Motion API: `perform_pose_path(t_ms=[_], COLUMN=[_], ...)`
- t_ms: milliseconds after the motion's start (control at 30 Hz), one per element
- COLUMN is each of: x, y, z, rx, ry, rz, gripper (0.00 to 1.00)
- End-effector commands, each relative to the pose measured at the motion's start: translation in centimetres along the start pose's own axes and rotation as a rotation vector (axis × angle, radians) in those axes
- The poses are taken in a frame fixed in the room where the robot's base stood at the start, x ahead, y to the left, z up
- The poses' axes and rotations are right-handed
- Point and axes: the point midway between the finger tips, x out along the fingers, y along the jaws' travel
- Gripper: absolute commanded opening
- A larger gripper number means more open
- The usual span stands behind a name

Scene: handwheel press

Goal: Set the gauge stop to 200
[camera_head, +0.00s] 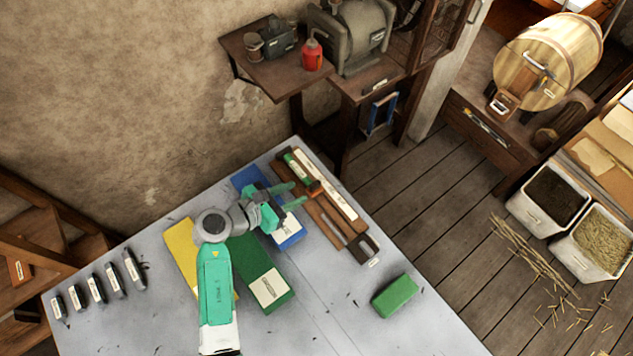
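A long wooden gauge board (327,222) lies on the grey table, with a pale scale strip (325,184) along its far right side. A small orange-brown piece (314,188) sits on the board near its upper middle and looks like the stop; its reading is too small to make out. A dark block (364,248) is at the board's lower right end. My gripper (300,192) reaches in from the left, over the board's left edge. Its two green fingers are apart with a gap between them, and nothing shows in it. I cannot tell whether a fingertip touches the orange-brown piece.
Blue (290,237), green (262,279) and yellow (182,250) flat boxes lie under and beside my arm. A loose green block (395,296) lies at the right. Several dark labelled tools (96,289) stand in a row at the left. The table's front right is mostly clear.

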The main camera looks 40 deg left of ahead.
Motion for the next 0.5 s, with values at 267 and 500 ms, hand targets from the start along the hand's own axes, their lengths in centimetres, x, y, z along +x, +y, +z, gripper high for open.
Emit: perform_pose_path(t_ms=[267, 500], x=[4.0, 7.4], y=[0.0, 0.0], z=[0.2, 0.3], rx=[0.008, 0.01], ry=[-0.001, 0.0], rz=[-0.002, -0.001], gripper=[0.35, 0.35])
